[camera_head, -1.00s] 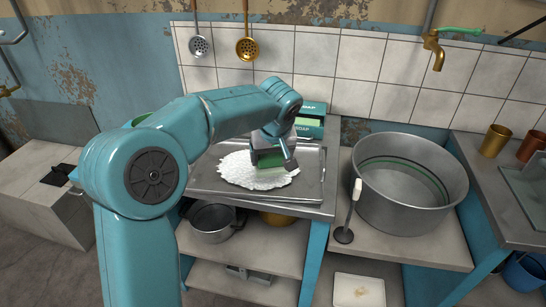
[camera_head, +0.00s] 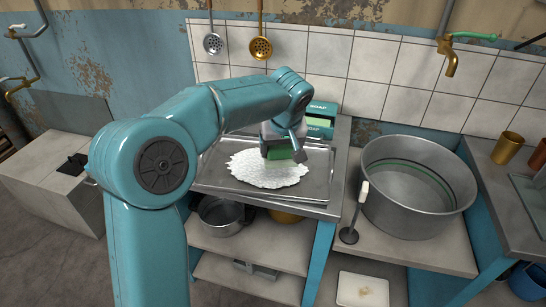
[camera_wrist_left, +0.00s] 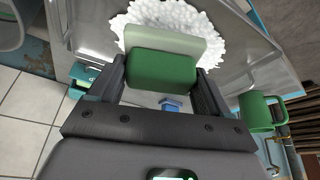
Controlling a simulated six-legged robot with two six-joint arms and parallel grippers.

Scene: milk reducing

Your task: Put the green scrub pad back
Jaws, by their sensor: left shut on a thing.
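My left gripper (camera_head: 284,150) is shut on the green scrub pad (camera_wrist_left: 160,72), which sits between its two fingers in the left wrist view (camera_wrist_left: 160,85). In the head view the pad (camera_head: 280,154) shows just under the gripper, over the far edge of a white foamy patch (camera_head: 262,172) on a metal tray (camera_head: 218,184). I cannot tell whether the pad touches the foam. A teal box marked SOAP (camera_head: 322,118) stands behind the tray, partly hidden by my left arm. My right gripper is not in view.
A large metal pot (camera_head: 418,190) stands right of the tray table, with a white-handled ladle-like tool (camera_head: 352,222) beside it. A green mug (camera_wrist_left: 258,112) shows in the left wrist view. Two strainers (camera_head: 261,48) hang on the tiled wall.

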